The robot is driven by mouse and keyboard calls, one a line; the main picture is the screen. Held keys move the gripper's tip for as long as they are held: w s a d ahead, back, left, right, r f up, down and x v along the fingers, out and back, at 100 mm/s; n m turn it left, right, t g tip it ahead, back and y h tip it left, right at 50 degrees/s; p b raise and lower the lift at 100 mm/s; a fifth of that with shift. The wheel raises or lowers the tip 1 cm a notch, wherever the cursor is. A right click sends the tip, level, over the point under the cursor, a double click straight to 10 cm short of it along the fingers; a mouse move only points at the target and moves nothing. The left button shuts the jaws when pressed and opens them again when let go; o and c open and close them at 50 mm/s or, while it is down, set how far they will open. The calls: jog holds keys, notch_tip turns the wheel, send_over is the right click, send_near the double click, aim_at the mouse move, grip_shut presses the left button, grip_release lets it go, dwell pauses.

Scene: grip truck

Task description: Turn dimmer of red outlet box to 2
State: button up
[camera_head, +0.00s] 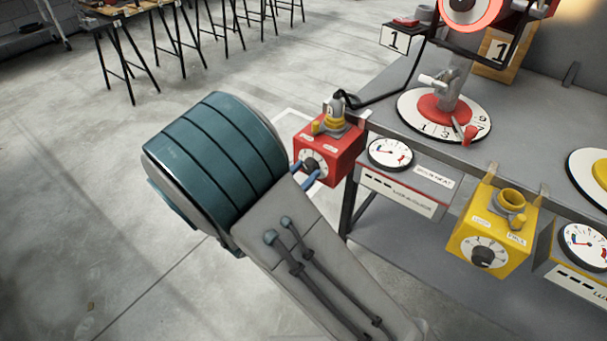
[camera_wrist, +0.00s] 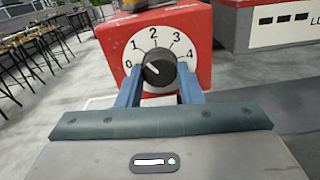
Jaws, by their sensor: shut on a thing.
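The red outlet box (camera_head: 340,152) hangs on the table's front edge in the head view. It fills the top of the wrist view (camera_wrist: 199,32). Its black dimmer knob (camera_wrist: 160,72) sits on a white dial (camera_wrist: 151,40) marked 0 to 4. The knob's pale mark points left, toward the low end near 0 and 1; its exact reading is unclear. My gripper (camera_wrist: 161,88) has its blue fingers on both sides of the knob and is shut on it. In the head view, my gripper (camera_head: 304,175) reaches the box's front from the left.
A yellow outlet box (camera_head: 512,221) with its own dial hangs further right on the same table (camera_head: 395,115). A white-faced gauge unit (camera_head: 400,189) sits just right of the red box. Open floor (camera_head: 90,210) lies left; black trestles stand far behind.

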jog(key=m+b, duration=0.3)
jog(key=m, duration=0.1)
jog(key=shift+f+m, duration=0.15)
jog(key=shift+m, duration=0.15)
jog(key=shift+m+b, duration=0.75)
jog(key=shift+m, duration=0.25)
jog(key=shift+a, duration=0.1)
jog(key=o, duration=1)
jog(key=p+v, duration=0.1)
jog(key=v, duration=1.2)
jog(key=shift+s+a+p, duration=0.25)
jog(key=shift+s+p, duration=0.05)
jog(key=shift+p, duration=0.05)
